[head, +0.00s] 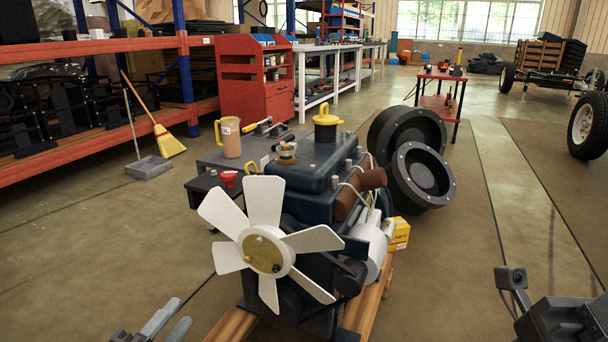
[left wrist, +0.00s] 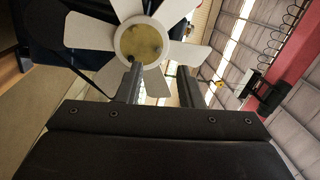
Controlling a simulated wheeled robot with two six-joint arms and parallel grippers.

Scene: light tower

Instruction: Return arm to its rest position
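My left gripper (head: 178,314) is low in the head view, in front of and below the engine's white fan. Its two fingers are apart with nothing between them, and they also show apart in the left wrist view (left wrist: 160,88). The white fan (head: 264,250) on the dark blue engine (head: 318,170) is behind those fingers in the left wrist view (left wrist: 143,42). Part of my right arm and gripper (head: 565,318) is at the bottom right of the head view. Its fingers cannot be made out there.
The engine stands on a wooden support (head: 372,300). A dark bench (head: 218,160) with a beige jug (head: 230,140) is behind it. Large black wheels (head: 424,172) stand to its right. A yellow box (head: 400,234) is beside the engine. The floor on the right is open.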

